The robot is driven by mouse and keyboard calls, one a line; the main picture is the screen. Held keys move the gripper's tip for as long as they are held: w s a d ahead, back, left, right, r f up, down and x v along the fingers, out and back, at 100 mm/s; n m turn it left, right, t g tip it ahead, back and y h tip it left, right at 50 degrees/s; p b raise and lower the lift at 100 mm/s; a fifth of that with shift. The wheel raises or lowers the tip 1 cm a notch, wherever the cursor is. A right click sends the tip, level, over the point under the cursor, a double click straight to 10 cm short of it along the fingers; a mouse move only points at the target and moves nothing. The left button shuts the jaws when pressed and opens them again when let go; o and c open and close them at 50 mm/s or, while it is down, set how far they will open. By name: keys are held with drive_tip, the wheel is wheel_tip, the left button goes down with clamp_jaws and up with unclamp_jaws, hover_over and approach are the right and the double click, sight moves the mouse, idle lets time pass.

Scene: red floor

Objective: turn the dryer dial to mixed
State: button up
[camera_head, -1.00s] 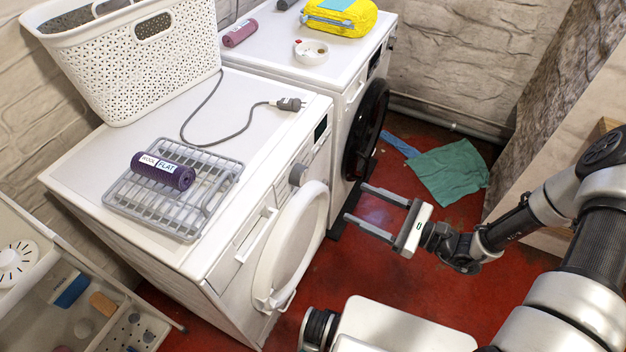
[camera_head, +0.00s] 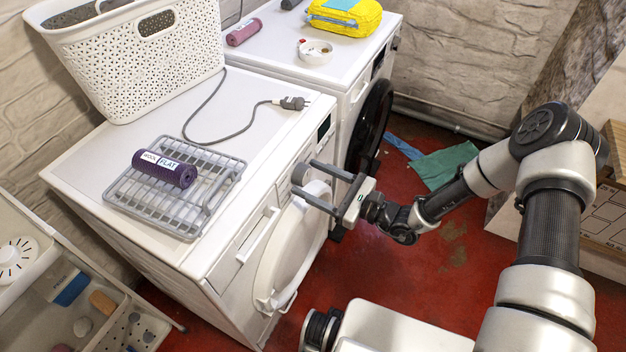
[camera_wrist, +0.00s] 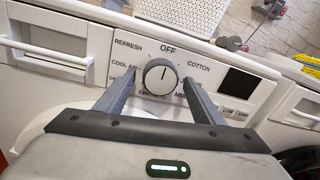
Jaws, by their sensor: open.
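The dryer dial (camera_wrist: 160,76) is a round grey knob with a dark ring on the white front panel. Its pointer mark is near the top, toward the OFF label (camera_wrist: 168,50). REFRESH and COOL AIR are at its left, COTTON at upper right; SYNTHETIC is below. The MIXED label (camera_wrist: 187,94) at lower right is partly hidden by a finger. My gripper (camera_head: 304,178) is open at the dryer (camera_head: 255,95) front. In the wrist view its fingers lie either side of the dial, with gaps showing; I cannot tell whether the tips reach past its face.
The round white door (camera_head: 292,245) is below the panel. On the dryer top are a grey rack (camera_head: 215,190) with a purple roll (camera_head: 165,170), a cable with plug (camera_head: 292,103) and a white basket (camera_head: 140,70). A second machine (camera_head: 350,75) stands behind.

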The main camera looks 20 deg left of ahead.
drive_tip(key=shift+c, duration=0.2)
drive_tip(key=c, duration=1)
drive_tip(key=shift+m, duration=0.4)
